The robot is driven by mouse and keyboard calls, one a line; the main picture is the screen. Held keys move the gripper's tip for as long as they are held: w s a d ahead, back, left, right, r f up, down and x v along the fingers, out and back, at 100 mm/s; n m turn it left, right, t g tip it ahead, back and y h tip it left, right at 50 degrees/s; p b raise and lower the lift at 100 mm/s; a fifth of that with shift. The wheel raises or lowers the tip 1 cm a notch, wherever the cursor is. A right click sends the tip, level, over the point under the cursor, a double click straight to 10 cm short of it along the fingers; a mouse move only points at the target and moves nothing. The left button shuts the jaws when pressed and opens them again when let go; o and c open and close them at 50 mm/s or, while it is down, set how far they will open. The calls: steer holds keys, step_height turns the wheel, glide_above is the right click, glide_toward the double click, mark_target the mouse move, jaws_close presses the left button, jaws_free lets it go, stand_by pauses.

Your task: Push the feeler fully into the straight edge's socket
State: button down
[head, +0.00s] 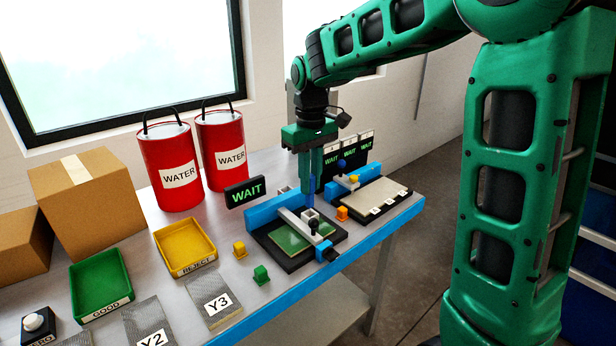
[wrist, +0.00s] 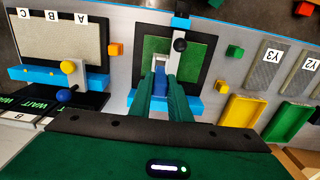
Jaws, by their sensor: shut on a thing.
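My gripper (head: 310,196) points straight down over the green plate fixture and is shut on the blue feeler (head: 312,187). In the wrist view the feeler (wrist: 160,83) shows between the two green fingers (wrist: 160,92). The straight edge (head: 292,218) is a pale bar lying across the green plate (head: 287,238), with a black ball knob beside it. Its pale square socket (head: 310,214) is just under the fingertips; it also shows in the wrist view (wrist: 157,59), right at the feeler's end. The fingers hide part of the feeler, so I cannot tell how deep its tip sits.
A second fixture with a grey plate (head: 372,199) and a blue ball knob stands close on the right. A WAIT display (head: 244,191) and red water drums (head: 169,168) stand behind. Small orange (head: 342,213), yellow (head: 239,249) and green (head: 261,274) blocks lie around the fixture.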

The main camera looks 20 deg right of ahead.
mark_target(310, 207)
steer(key=shift+f, duration=2.3)
steer(key=shift+f, duration=0.6)
steer(key=c, duration=1.6)
jaws_free()
steer(key=shift+o, duration=0.2)
step_height(310, 207, up, 11)
steer(key=shift+f, duration=0.15)
steer(key=s+d+f+m, duration=0.3)
steer(key=s+d+m, duration=0.2)
steer(key=s+d, duration=0.9)
steer(key=s+f+m, duration=0.2)
steer(key=s+f, duration=0.1)
steer(key=s, duration=0.5)
steer(key=s+d+f+m, duration=0.1)
steer(key=s+f+m, duration=0.2)
steer(key=s, duration=0.6)
steer(key=shift+s+d, duration=0.2)
